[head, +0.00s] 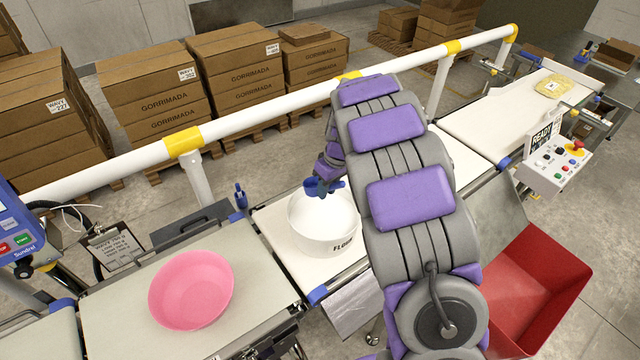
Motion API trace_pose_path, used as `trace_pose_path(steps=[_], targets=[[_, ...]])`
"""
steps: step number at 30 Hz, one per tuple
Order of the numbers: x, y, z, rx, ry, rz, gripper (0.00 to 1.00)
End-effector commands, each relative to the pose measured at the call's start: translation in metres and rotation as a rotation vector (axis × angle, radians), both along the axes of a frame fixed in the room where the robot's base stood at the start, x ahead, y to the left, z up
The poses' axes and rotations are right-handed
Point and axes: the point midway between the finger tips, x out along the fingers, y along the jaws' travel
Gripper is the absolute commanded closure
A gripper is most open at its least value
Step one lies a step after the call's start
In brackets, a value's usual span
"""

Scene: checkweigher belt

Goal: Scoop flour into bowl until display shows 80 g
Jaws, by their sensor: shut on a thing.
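A white tub (325,241) marked FLOUR stands on the middle belt section, filled with white flour (322,215). My gripper (326,183) is over the tub's far rim, partly hidden by my arm. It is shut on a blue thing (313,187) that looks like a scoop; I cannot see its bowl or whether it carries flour. A pink bowl (192,289) sits upright on the belt section to the left, apart from the tub. It looks empty. A blue control unit (14,232) with red and green buttons is cut off at the left edge; no weight reading is visible.
A white rail (265,105) with yellow bands runs behind the belt. A red bin (540,285) stands at the lower right. A clipboard (115,250) lies left of the belt. A READY panel (552,160) stands at right. Cartons (150,95) are stacked behind.

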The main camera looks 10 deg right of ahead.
Motion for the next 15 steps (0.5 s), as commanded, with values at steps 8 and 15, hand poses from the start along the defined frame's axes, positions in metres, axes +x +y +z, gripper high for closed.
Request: trace_pose_path(steps=[8, 15], targets=[[-0.001, 0.005, -0.009, -0.006, 0.004, 0.009, 1.0], [-0.001, 0.011, -0.028, -0.012, 0.003, 0.007, 1.0]])
